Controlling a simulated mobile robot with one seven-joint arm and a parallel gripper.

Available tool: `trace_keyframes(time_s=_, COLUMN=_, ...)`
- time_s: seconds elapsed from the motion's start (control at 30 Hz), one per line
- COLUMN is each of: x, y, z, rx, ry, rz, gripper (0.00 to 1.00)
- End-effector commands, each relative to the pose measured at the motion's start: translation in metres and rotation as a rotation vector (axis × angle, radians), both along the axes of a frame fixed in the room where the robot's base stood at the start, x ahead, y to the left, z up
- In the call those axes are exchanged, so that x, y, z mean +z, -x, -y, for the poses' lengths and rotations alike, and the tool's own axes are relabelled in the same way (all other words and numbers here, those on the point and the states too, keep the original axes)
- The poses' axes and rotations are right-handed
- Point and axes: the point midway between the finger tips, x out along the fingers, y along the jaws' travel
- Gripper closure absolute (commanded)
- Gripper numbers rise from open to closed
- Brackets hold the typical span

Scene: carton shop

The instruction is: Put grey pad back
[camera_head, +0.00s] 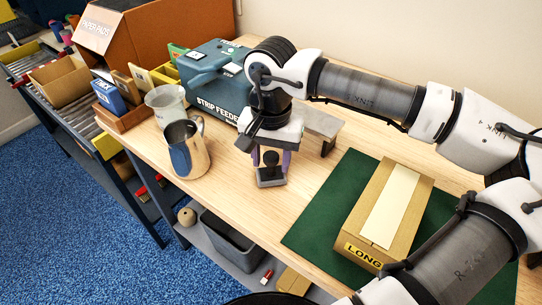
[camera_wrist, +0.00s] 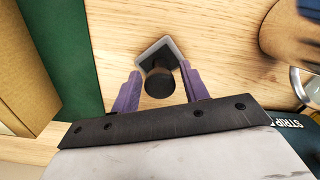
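The grey pad (camera_head: 271,182) is a small square block with a dark top and an upright black knob (camera_head: 271,158). It sits on the bare wooden table, left of the green mat. In the wrist view the pad (camera_wrist: 170,43) lies turned at an angle, with the knob (camera_wrist: 158,83) in front of it. My gripper (camera_head: 271,161) is right over the pad, pointing down. Its two purple fingers stand on either side of the knob, with a narrow gap visible on each side.
A carton marked LONG (camera_head: 411,205) lies on the green mat (camera_head: 325,205) at right. A metal pitcher (camera_head: 187,150) and pale cup (camera_head: 164,103) stand at left. The strip feeder (camera_head: 215,80) and a grey stand (camera_head: 322,122) are behind. Bare wood (camera_head: 235,190) lies in front.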

Motion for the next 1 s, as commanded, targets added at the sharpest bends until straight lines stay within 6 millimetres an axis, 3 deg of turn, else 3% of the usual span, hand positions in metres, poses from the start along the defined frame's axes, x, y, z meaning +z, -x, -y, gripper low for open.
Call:
trace_keyframes(time_s=0.47, x=0.009, y=-0.001, z=0.0, rx=-0.001, ry=0.001, rz=0.002, gripper=0.49)
trace_keyframes(time_s=0.8, x=0.08, y=0.0, z=0.0, rx=0.0, ry=0.0, rz=0.002, gripper=0.49)
trace_keyframes(time_s=1.0, x=0.112, y=0.0, z=0.0, rx=0.001, ry=0.001, rz=0.002, gripper=0.49)
